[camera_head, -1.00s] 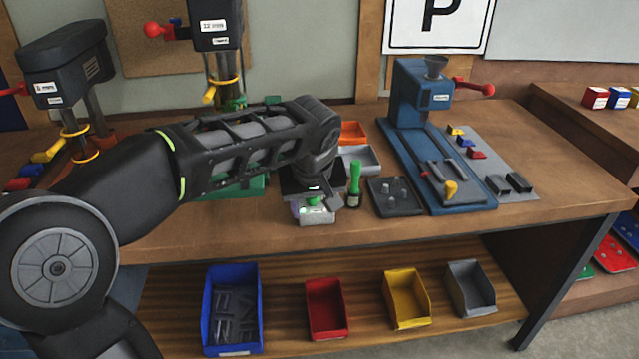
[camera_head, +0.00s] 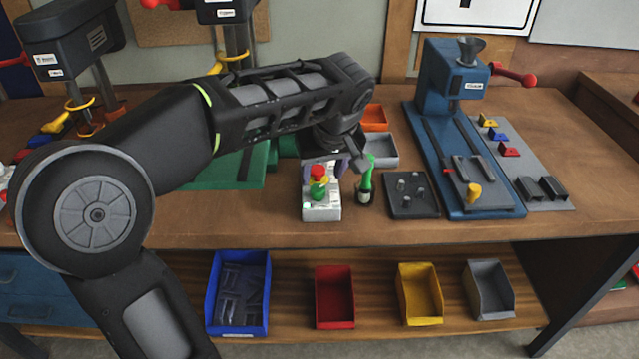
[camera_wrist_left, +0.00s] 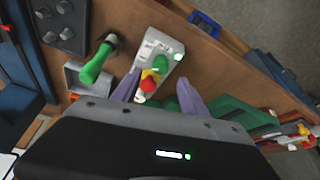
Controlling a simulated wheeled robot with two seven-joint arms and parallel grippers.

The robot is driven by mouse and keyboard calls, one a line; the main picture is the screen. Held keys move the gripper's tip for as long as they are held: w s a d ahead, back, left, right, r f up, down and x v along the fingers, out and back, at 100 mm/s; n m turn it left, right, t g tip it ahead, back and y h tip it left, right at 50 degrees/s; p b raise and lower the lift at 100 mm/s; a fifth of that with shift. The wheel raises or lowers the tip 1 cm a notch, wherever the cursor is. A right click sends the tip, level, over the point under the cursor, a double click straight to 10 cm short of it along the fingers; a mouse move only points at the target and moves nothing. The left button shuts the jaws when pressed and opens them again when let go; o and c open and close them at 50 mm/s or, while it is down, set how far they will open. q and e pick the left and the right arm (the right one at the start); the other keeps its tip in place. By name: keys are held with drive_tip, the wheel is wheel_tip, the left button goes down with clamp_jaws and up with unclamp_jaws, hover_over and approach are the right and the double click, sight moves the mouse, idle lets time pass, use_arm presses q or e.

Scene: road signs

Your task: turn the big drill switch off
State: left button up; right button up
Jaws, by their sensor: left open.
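The drill switch is a pale grey box (camera_head: 321,210) on the workbench, with a red button (camera_head: 318,171) above a yellow ring and a green button (camera_head: 318,192). In the left wrist view the box (camera_wrist_left: 150,45) shows the red button (camera_wrist_left: 148,84), the green button (camera_wrist_left: 158,65) and a bright green lamp (camera_wrist_left: 178,57). My left gripper (camera_head: 325,166) is at the red-button end of the box, pointing down. Its purple fingers (camera_wrist_left: 157,95) are apart, one on each side of the red button; contact cannot be told. My right gripper is out of view.
A green-handled tool (camera_head: 366,183) stands close right of the box. A green drill base (camera_head: 225,176) is behind my arm. Several bins, including a red one (camera_head: 334,298), sit on the lower shelf.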

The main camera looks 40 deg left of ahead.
sight(318, 188)
use_arm(q)
drive_tip(key=x, duration=0.6)
drive_tip(key=shift+c, duration=0.2)
clamp_jaws()
